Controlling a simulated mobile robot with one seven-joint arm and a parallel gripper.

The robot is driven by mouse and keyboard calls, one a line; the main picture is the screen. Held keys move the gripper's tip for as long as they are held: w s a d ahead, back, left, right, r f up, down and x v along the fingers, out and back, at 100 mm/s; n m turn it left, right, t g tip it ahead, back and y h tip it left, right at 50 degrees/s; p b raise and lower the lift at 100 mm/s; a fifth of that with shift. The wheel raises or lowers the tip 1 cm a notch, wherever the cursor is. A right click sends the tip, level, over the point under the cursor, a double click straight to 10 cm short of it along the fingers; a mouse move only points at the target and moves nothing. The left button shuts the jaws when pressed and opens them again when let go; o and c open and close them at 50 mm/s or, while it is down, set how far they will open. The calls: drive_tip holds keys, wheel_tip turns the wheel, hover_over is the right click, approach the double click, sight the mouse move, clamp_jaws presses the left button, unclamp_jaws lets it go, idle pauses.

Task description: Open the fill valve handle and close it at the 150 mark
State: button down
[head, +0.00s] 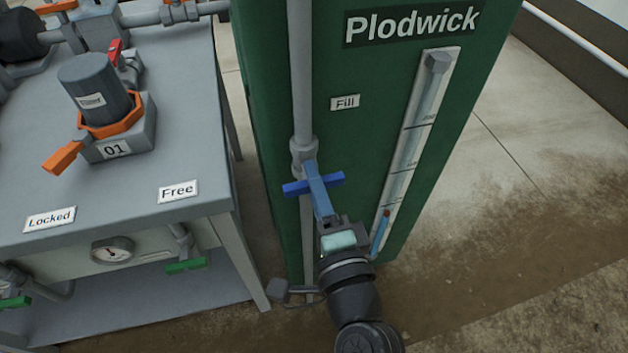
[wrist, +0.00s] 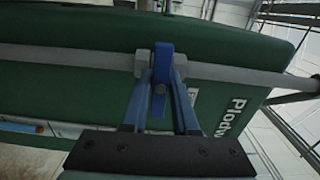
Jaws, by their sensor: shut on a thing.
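The fill valve handle (head: 296,188) is a blue bar lying crosswise to the grey vertical pipe (head: 303,80) on the green Plodwick tank. In the wrist view the blue handle (wrist: 160,75) stands between my fingertips. My gripper (head: 313,180) reaches it from below and is shut on it; the fingers also show in the wrist view (wrist: 160,85). The sight gauge (head: 408,140) is a pale strip on the tank front with dark marks; its numbers are too small to read. A blue column (head: 380,235) with a reddish top sits near its bottom. The "Fill" label (head: 345,102) is beside the pipe.
A grey bench (head: 150,210) stands at the left with "Locked" (head: 50,218) and "Free" (head: 178,191) labels, an orange-collared pump unit (head: 95,95) marked 01 and a pressure gauge (head: 112,251). Open floor (head: 540,200) lies to the right of the tank.

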drive_tip(key=shift+f+n, duration=0.1)
drive_tip(key=shift+n, duration=0.2)
drive_tip(key=n+b, duration=0.3)
drive_tip(key=n, duration=0.2)
drive_tip(key=shift+n, duration=0.3)
drive_tip(key=n+b, duration=0.3)
drive_tip(key=n, duration=0.2)
drive_tip(key=shift+n, duration=0.3)
drive_tip(key=c, duration=0.8)
unclamp_jaws()
drive_tip(key=shift+o, duration=0.2)
drive_tip(key=p+v, duration=0.2)
drive_tip(key=v, duration=1.1)
